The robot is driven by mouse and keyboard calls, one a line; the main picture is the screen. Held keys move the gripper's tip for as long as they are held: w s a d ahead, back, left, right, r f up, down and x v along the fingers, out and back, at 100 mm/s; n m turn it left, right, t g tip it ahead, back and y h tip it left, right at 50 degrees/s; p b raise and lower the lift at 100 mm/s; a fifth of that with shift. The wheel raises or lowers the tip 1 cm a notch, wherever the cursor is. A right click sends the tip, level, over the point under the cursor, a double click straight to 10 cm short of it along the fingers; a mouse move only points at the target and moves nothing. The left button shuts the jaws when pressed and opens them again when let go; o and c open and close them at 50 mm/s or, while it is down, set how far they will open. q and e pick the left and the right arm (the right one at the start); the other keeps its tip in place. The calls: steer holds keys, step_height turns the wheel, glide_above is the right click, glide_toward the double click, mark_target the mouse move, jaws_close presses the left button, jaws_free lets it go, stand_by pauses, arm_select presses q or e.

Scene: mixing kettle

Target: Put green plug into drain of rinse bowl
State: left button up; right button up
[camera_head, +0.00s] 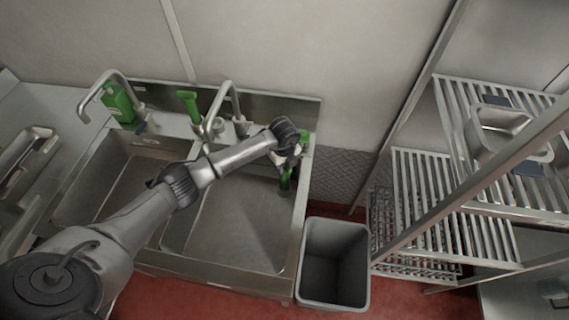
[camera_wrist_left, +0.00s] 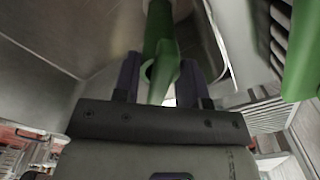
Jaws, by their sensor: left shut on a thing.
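My left gripper (camera_head: 288,163) is over the back right corner of the right-hand sink basin (camera_head: 245,225). It is shut on the green plug (camera_head: 285,181), which hangs below the fingers in the head view. In the left wrist view the green plug (camera_wrist_left: 160,45) stands between the two dark fingers of my left gripper (camera_wrist_left: 160,78). The sink also has a left-hand basin (camera_head: 105,185), partly hidden by my left arm. I cannot see a drain in either basin, nor tell which basin is the rinse bowl. My right gripper is not in view.
Two taps (camera_head: 228,97) (camera_head: 110,80) rise behind the basins. A green bottle (camera_head: 118,103), a green-handled tool (camera_head: 189,103) and another green item (camera_head: 304,137) are on the back ledge. A grey bin (camera_head: 335,262) and a metal rack (camera_head: 435,190) stand to the right.

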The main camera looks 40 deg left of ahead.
arm_select(q)
steer(key=shift+f, duration=0.15)
steer(key=shift+f+b, duration=0.55)
steer(key=shift+f, duration=0.3)
steer(key=shift+f+b, duration=0.35)
steer(key=shift+f, duration=0.25)
steer(key=shift+f, duration=0.2)
steer(key=o, duration=1.6)
